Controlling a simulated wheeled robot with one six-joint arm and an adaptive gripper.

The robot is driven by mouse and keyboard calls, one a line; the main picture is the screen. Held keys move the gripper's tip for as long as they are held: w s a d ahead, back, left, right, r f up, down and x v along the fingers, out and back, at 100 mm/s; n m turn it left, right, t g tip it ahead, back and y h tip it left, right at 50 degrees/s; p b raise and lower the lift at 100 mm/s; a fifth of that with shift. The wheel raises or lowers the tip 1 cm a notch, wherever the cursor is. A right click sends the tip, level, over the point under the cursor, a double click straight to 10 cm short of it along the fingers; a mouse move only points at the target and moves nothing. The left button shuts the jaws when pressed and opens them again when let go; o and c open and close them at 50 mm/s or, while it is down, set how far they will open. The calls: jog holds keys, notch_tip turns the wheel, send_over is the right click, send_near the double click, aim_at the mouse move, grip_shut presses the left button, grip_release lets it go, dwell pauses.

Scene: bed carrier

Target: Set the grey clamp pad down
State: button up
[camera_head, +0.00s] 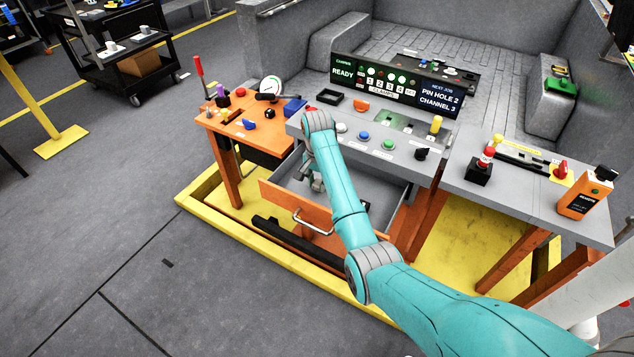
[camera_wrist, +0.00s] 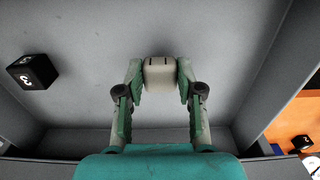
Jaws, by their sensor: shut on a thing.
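The grey clamp pad (camera_wrist: 160,75) is a small pale block with dark slots along its far edge, held between my fingertips in the wrist view. My gripper (camera_wrist: 160,80) is shut on it, one finger on each side. The grey drawer floor (camera_wrist: 95,40) is behind the pad; I cannot tell whether the pad touches it. In the head view my gripper (camera_head: 313,182) reaches down into the open drawer (camera_head: 270,194), and my arm hides part of the drawer. The pad cannot be made out there.
A black cube with a white mark (camera_wrist: 32,72) lies in the drawer to the left in the wrist view. The drawer floor around the pad is clear. The drawer's walls bound the space. An orange bench (camera_head: 232,118) with several small parts stands left of the console (camera_head: 395,80).

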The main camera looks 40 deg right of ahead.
jog(key=shift+f, duration=0.75)
jog(key=o, duration=1.1)
jog(key=shift+f, duration=0.1)
